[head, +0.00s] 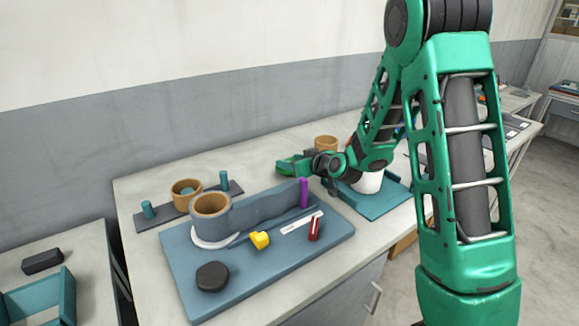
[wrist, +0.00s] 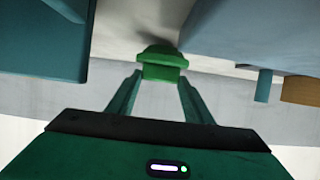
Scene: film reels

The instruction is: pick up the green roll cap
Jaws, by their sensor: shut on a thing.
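My gripper (head: 290,167) reaches out over the back of the table, behind the blue-grey mat, in the head view. In the wrist view my gripper's (wrist: 160,78) two fingers are shut on the green roll cap (wrist: 162,58). The cap is a small green piece with a rounded, wider top, and it sits between the fingertips. In the head view I cannot tell the cap apart from the green fingers. Whether the cap touches the tabletop is not clear.
A blue-grey mat (head: 190,268) holds a tan roll (head: 211,205) with a grey strip, a yellow piece (head: 260,240), a purple block (head: 304,193), a red piece (head: 315,229) and a black disc (head: 213,276). A dark rack with teal pegs (head: 148,210) stands behind at left.

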